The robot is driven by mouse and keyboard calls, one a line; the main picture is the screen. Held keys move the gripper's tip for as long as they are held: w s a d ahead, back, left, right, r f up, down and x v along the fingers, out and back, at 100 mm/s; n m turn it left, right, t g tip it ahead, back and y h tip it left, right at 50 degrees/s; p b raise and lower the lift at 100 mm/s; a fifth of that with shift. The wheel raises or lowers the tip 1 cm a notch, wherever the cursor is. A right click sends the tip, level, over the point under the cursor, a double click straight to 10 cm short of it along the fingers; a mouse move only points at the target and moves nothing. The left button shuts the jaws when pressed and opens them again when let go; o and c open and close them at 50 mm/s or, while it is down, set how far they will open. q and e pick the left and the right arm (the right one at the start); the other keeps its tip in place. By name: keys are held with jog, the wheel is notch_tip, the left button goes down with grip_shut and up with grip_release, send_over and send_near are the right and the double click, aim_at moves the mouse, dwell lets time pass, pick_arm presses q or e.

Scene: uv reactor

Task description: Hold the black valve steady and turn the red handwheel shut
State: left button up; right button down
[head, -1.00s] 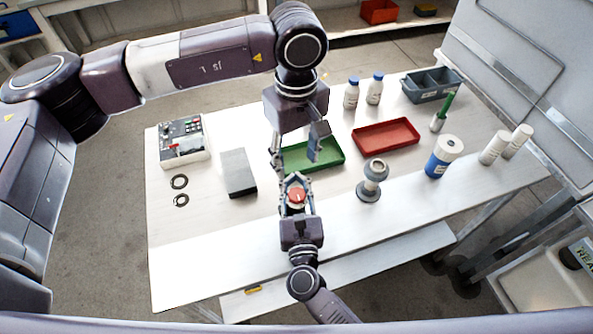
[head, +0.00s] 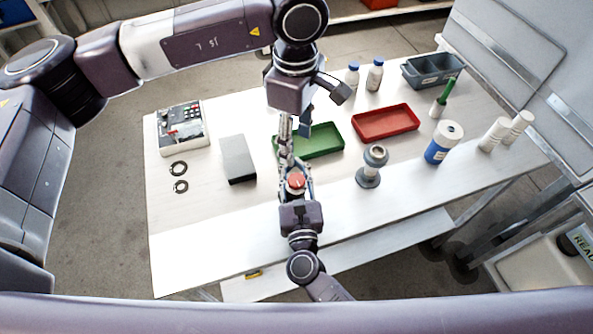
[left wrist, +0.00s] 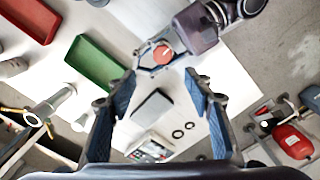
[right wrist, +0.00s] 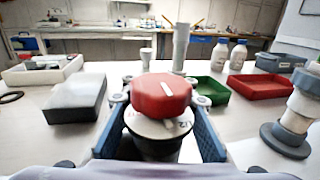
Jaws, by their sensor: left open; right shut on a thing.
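The red handwheel (head: 296,181) sits on top of the black valve, with a white mark across it. It also shows in the left wrist view (left wrist: 163,55) and close up in the right wrist view (right wrist: 160,97). The black valve body (right wrist: 150,147) is upright below it, mostly hidden from the head. My right gripper (head: 297,172) is shut on the valve, one finger on each side, near the table's front. My left gripper (head: 286,158) is open and empty, just behind the handwheel and apart from it; its spread fingers show in the left wrist view (left wrist: 160,80).
A dark grey block (head: 238,158), two black rings (head: 179,168) and a control box (head: 183,128) lie left. Green tray (head: 322,140) and red tray (head: 385,123) are behind. A grey flanged fitting (head: 370,168) stands right of the valve. The front table strip is mostly clear.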

aim_at(296, 178)
pick_arm(q)
jog(key=f+n, duration=0.3)
jog(key=f, duration=0.1)
jog(key=f+n, duration=0.8)
jog(key=shift+s, duration=0.25)
jog(key=shift+c, duration=0.2)
jog(key=shift+w, duration=0.1)
jog(key=c, duration=1.1)
